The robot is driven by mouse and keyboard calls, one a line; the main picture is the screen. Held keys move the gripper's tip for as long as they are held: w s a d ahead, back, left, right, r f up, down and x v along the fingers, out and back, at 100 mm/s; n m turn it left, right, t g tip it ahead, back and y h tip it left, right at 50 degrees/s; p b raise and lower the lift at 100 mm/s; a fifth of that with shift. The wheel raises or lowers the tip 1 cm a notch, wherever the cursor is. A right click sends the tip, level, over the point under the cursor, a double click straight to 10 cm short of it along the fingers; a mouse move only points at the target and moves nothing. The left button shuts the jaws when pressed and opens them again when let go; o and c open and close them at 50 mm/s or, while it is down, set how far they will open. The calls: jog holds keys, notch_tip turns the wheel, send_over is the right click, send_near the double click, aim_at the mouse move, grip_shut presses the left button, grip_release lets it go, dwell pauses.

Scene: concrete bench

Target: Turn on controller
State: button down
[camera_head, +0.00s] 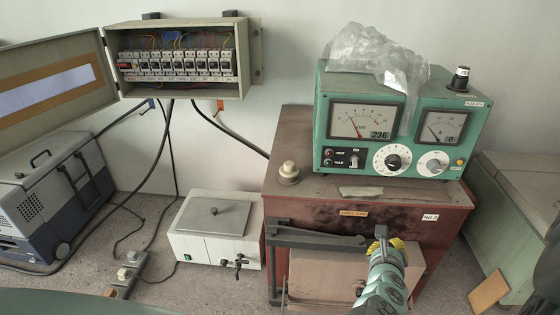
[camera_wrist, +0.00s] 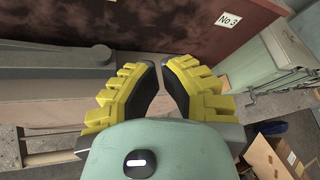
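The controller (camera_head: 398,122) is a green box with two dial meters, knobs and a small switch panel. It stands on the reddish-brown furnace (camera_head: 335,205). Its left meter reads 236 and its right one 0. My gripper (camera_head: 381,236) is below the controller, in front of the furnace, and touches nothing that I can see. In the wrist view its yellow fingers with black pads (camera_wrist: 167,68) stand slightly apart with nothing between them. The controller is outside the wrist view.
Crumpled clear plastic (camera_head: 378,55) lies on the controller. An open breaker box (camera_head: 177,62) hangs on the wall at left. A white hotplate-like box (camera_head: 215,228) and a blue-grey machine (camera_head: 45,195) stand at left. A grey-green cabinet (camera_head: 515,190) stands at right.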

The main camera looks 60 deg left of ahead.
jog(key=s+a+r+m+y, duration=0.2)
jog(key=s+a+r+y, duration=0.1)
jog(key=a+r+y, duration=0.4)
notch_tip(320, 180, up, 3)
jog(key=a, duration=0.2)
jog(key=shift+s+a+f+b, duration=0.2)
jog(key=shift+s+a+b, duration=0.1)
jog(key=shift+a+b, duration=0.05)
